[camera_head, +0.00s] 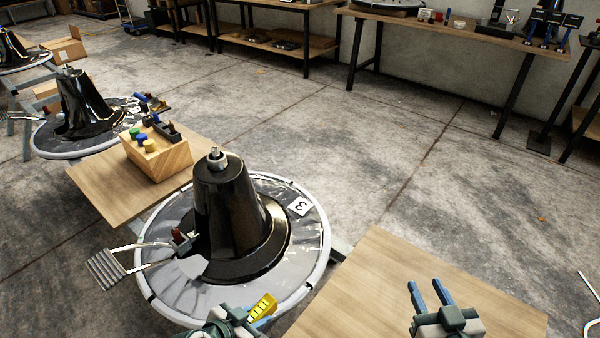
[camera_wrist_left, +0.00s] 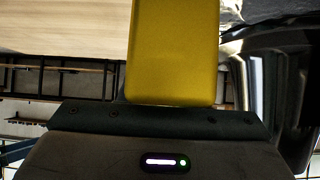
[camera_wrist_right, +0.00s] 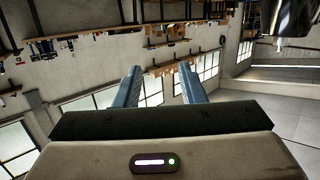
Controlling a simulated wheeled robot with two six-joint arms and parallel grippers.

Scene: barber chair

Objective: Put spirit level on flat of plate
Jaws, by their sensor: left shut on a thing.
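The spirit level (camera_head: 263,307) is yellow and sits in my left gripper (camera_head: 256,318), which is shut on it. It is held over the near right rim area of the round plate, apart from or touching it I cannot tell. In the left wrist view the yellow body of the spirit level (camera_wrist_left: 173,50) fills the space between the fingers. The round grey plate (camera_head: 305,240) has a white rim and a tag marked 3, and carries a black cone-shaped base (camera_head: 228,205). My right gripper (camera_head: 431,296) is open and empty over the wooden board at right.
A wooden board (camera_head: 400,270) lies at the near right. Another board (camera_head: 95,190) at left bears a wooden box (camera_head: 160,158) of tools. A metal footrest (camera_head: 108,268) sticks out left of the plate. A second plate with a black cone (camera_head: 85,105) stands behind.

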